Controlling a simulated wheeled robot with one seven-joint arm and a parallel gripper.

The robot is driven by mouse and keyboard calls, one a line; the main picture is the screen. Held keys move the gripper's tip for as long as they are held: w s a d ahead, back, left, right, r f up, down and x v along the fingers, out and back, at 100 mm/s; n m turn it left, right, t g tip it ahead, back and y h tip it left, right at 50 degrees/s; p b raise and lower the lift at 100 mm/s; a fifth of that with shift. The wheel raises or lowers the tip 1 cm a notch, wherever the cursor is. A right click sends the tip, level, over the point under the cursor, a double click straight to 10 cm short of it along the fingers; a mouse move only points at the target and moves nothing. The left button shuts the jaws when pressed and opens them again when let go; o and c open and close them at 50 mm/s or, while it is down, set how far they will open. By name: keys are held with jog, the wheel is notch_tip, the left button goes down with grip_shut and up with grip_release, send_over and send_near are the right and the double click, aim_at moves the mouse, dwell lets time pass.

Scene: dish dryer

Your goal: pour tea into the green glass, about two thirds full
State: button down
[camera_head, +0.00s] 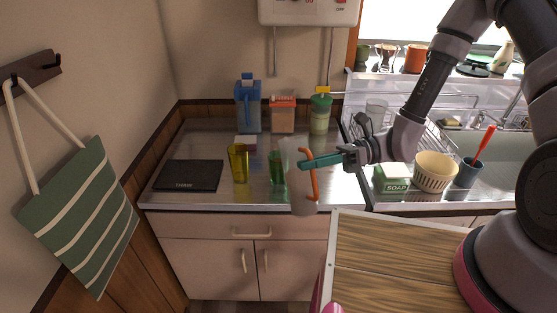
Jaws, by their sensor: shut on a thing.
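The green glass (276,172) stands on the steel counter (210,198), left of the middle of the view. Its right side is partly hidden by a pale, see-through pitcher (300,196) with an orange handle (314,180). My gripper (318,162), with teal fingers, comes in from the right and is shut on the pitcher by its handle. The pitcher looks close to upright, in front and to the right of the green glass. I cannot tell how much tea is in the pitcher or in the glass.
A yellow glass (238,162) stands left of the green glass. A dark flat board (190,175) lies further left. A blue jug (248,105) and other containers stand along the wall. A soap box (393,178), a cream bowl (435,172) and a dish rack are on the right.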

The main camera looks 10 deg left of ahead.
aim_at(317, 193)
jog(key=shift+s+d+f+n, duration=0.4)
jog(key=shift+s+n, duration=0.2)
jog(key=shift+n, duration=0.2)
jog(key=shift+s+d+f+n+y+b, duration=0.3)
jog(key=shift+s+d+f+n+b, duration=0.15)
jog(key=shift+n, duration=0.35)
jog(key=shift+s+d+f+n, duration=0.15)
jog(key=shift+s+f+n, duration=0.1)
jog(key=shift+f+n, duration=0.3)
jog(key=shift+s+d+f+n, duration=0.15)
jog(key=shift+s+f+n, duration=0.05)
jog(key=shift+f+n, duration=0.3)
